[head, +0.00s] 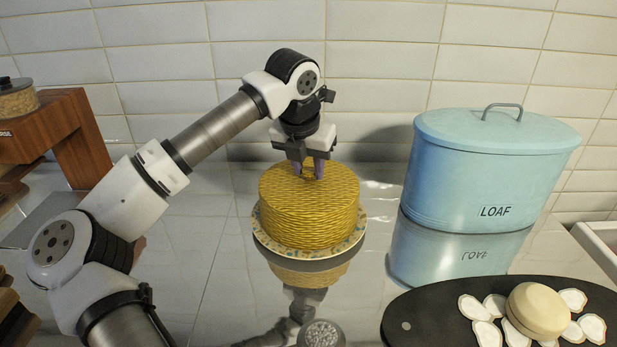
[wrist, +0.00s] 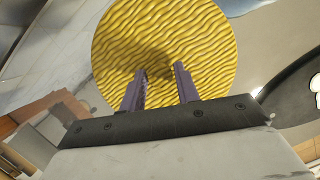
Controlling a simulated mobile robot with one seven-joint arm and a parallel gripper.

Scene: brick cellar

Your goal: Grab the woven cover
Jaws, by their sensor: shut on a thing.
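The woven cover (head: 308,212) is a yellow round dome-like cover with a wavy weave. It rests on a speckled plate (head: 262,240) on the shiny counter. My gripper (head: 309,170) points down at the middle of the cover's top. In the wrist view, the cover (wrist: 165,35) fills the upper middle, and the two purple fingers of my gripper (wrist: 160,78) reach onto it. The fingers are shut on the cover at its top centre. The exact grip point between the fingertips is dark and mostly hidden.
A light blue LOAF tin (head: 480,170) stands to the right of the cover. A black board (head: 430,310) with a round cheese-like piece (head: 538,309) and several white slices lies at front right. A wooden stand (head: 60,135) is at left. The tiled wall (head: 380,60) is behind.

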